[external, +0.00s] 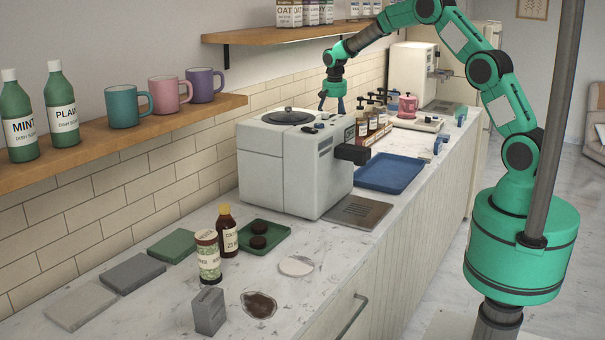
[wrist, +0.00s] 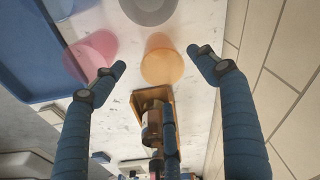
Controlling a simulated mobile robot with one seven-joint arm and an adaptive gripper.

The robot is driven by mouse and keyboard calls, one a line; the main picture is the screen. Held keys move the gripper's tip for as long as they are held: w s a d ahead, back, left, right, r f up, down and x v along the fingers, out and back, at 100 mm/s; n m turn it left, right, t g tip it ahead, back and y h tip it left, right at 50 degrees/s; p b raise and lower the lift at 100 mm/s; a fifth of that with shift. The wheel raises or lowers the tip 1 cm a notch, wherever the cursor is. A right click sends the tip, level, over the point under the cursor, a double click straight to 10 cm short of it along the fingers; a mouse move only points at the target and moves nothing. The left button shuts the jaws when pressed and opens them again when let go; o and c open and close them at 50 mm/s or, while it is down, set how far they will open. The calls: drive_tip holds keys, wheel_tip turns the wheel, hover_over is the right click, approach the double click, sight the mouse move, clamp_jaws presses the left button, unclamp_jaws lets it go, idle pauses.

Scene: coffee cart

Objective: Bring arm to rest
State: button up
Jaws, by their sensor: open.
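My gripper (external: 331,106) hangs pointing down at the end of my raised green arm (external: 440,15), just above and beyond the far side of the white coffee machine in the external view. In the wrist view my gripper (wrist: 157,60) has its blue fingers spread wide with nothing held between them. An orange translucent cup (wrist: 162,60) shows in the gap between the fingertips, below them on the counter. A pink translucent cup (wrist: 92,52) is by the left fingertip, and a grey one (wrist: 150,8) is at the top edge.
The white machine (external: 262,160) stands near my gripper. A wooden rack (wrist: 176,110) holds bottles (external: 372,120). A blue tray (external: 390,173) lies on the counter. Wall shelves (external: 300,30) run along the left, one with mugs (external: 165,95). The floor (external: 480,230) on the right is open.

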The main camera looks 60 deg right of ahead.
drive_tip(key=shift+s, duration=0.1)
drive_tip(key=s+a+r+n+t+y+p, duration=0.15)
drive_tip(key=s+a+r+n, duration=0.25)
drive_tip(key=s+a+r, duration=0.75)
drive_tip(key=s+a+r+n+t+h+p, duration=0.15)
drive_tip(key=s+a+r+n, duration=0.25)
drive_tip(key=s+a+r, duration=0.7)
drive_tip(key=s+a+r+n+p, duration=0.1)
drive_tip(key=s+a+r, duration=0.1)
drive_tip(key=s, duration=0.7)
drive_tip(key=s+a+r+n+t, duration=0.1)
drive_tip(key=s+a+r, duration=0.2)
drive_tip(key=s, duration=0.7)
drive_tip(key=s+a+r+n+t+y+p, duration=0.1)
drive_tip(key=s+a+r, duration=0.1)
drive_tip(key=s, duration=0.7)
drive_tip(key=shift+s+a+r+p, duration=0.2)
drive_tip(key=shift+a+r+p, duration=0.05)
drive_tip(key=shift+a+p, duration=0.1)
